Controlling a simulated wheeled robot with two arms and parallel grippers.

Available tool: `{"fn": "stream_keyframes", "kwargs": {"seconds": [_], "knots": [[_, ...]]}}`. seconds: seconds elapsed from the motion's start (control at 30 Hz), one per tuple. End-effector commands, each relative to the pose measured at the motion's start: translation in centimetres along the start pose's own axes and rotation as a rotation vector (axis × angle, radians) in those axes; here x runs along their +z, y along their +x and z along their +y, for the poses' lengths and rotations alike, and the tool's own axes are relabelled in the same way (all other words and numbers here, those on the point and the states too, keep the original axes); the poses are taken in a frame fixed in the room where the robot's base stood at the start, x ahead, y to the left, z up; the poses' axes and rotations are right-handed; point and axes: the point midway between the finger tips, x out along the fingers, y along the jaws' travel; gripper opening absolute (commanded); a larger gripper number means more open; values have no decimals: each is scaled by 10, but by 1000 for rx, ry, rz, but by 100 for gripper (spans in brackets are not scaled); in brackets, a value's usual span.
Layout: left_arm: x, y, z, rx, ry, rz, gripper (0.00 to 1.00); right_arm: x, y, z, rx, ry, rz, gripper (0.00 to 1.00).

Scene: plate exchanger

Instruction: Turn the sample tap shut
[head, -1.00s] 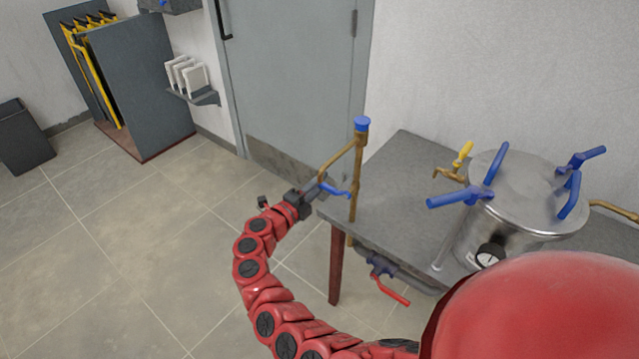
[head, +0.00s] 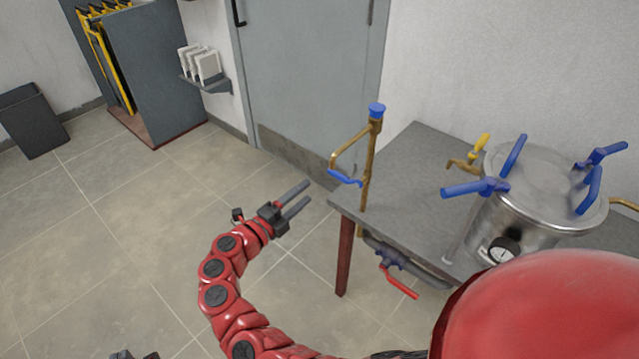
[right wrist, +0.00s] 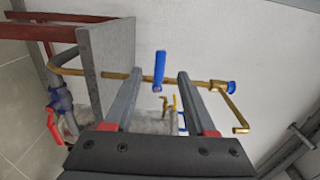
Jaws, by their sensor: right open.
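A brass standpipe (head: 368,165) with a blue cap and a bent spout stands at the left corner of the grey bench. A blue lever (head: 345,178) sits low by its spout, and I take this as the sample tap. In the right wrist view the blue lever (right wrist: 160,68) lies crosswise to the brass pipe (right wrist: 120,75). My right gripper (head: 305,195) is open and empty, left of the lever and apart from it. In the right wrist view the lever appears between its fingertips, beyond them. A dark piece at the bottom left edge may be my left gripper (head: 135,355), mostly cut off.
A steel vessel (head: 540,225) with blue clamp handles and a gauge stands on the bench (head: 410,185). A small brass tap with a yellow lever (head: 481,146) is beside it. A red-lever valve (head: 400,283) hangs under the bench.

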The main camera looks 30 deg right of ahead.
Motion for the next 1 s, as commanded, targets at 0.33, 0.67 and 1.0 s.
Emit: {"fn": "stream_keyframes", "kwargs": {"seconds": [0.33, 0.67, 1.0], "knots": [[2, -10, 0, 0, 0, 0, 0, 0, -57, 0, 0, 1, 2, 56], [2, -10, 0, 0, 0, 0, 0, 0, -62, 0, 0, 1, 2, 56], [1, -9, 0, 0, 0, 0, 0, -7, -58, 2, -19, -14, 19, 56]]}}
